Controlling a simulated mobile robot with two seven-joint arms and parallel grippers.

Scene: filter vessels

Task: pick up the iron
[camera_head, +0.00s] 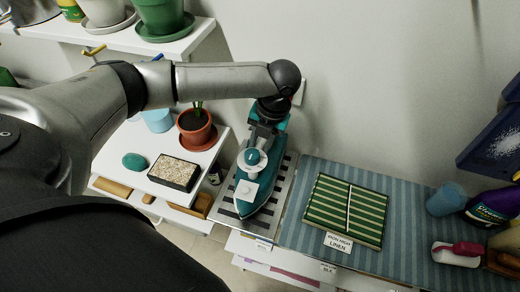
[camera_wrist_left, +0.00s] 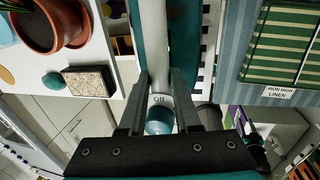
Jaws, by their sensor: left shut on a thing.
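The iron (camera_head: 262,187) is teal with a white dial and a pointed front. In the head view it is over a slatted metal rest (camera_head: 226,205), its tip towards the bottom of the picture. I cannot tell if it touches the slats. My left gripper (camera_head: 260,136) reaches down to its rear end and is shut on it. In the left wrist view, the fingers (camera_wrist_left: 158,98) are on either side of the iron's pale handle (camera_wrist_left: 154,45), and a dial marked "Off" (camera_wrist_left: 159,100) shows between them. My right gripper is not in view.
Right of the rest, a striped blue board (camera_head: 292,232) carries a folded green striped cloth (camera_head: 330,205) with a "LINEN" label. Left stand a white shelf (camera_head: 150,185), a potted plant (camera_head: 195,128) and a grainy block (camera_head: 174,172). A blue cup (camera_head: 446,199) and bottles are far right.

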